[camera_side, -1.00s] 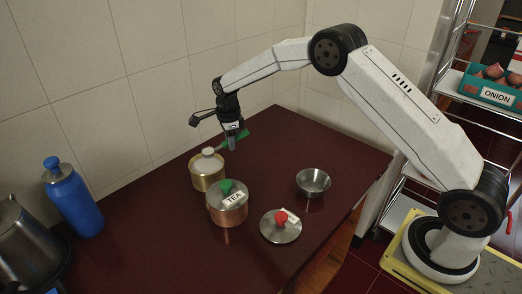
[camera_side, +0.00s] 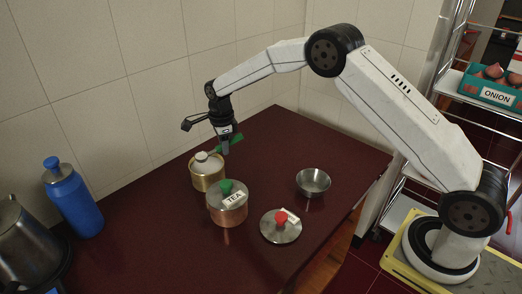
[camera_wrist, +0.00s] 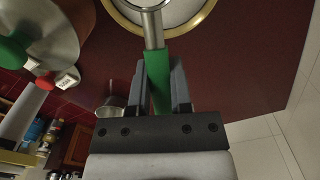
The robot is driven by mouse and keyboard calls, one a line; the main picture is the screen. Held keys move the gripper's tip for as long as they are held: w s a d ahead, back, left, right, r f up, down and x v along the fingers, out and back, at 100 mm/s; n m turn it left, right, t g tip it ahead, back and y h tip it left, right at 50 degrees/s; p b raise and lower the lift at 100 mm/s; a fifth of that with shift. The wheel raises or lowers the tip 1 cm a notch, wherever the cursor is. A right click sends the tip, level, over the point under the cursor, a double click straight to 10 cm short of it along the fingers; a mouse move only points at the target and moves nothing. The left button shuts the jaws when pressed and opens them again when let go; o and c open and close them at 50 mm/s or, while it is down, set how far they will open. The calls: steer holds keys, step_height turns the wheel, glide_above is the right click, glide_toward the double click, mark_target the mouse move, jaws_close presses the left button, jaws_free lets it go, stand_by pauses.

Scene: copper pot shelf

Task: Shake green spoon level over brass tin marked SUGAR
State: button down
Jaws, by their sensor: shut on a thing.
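My gripper (camera_side: 225,143) is shut on the green handle of the spoon (camera_wrist: 158,82); part of the green also shows in the side view (camera_side: 237,139). The spoon's steel neck (camera_wrist: 152,30) reaches out over the open brass tin (camera_wrist: 203,14). In the side view the brass tin (camera_side: 208,178) stands on the counter, with the spoon's pale, rounded bowl end (camera_side: 202,156) just above its mouth. The bowl is mostly cut off in the wrist view, so I cannot tell how full it is. No SUGAR marking is readable on the tin.
A copper pot (camera_side: 229,211) with a green-knobbed lid tagged TEA stands close beside the tin. A red-knobbed lid (camera_side: 281,233) and a small steel bowl (camera_side: 313,182) sit to the right. A blue bottle (camera_side: 73,200) and a steel jug (camera_side: 27,244) stand at left.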

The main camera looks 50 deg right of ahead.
steer(key=shift+w+d, duration=0.15)
steer(key=shift+d, duration=1.4)
steer(key=shift+a, duration=0.1)
steer(key=shift+a, duration=1.65)
steer(key=shift+d, duration=0.1)
steer(key=d, duration=0.3)
steer(key=shift+d, duration=0.15)
steer(key=shift+a, duration=0.9)
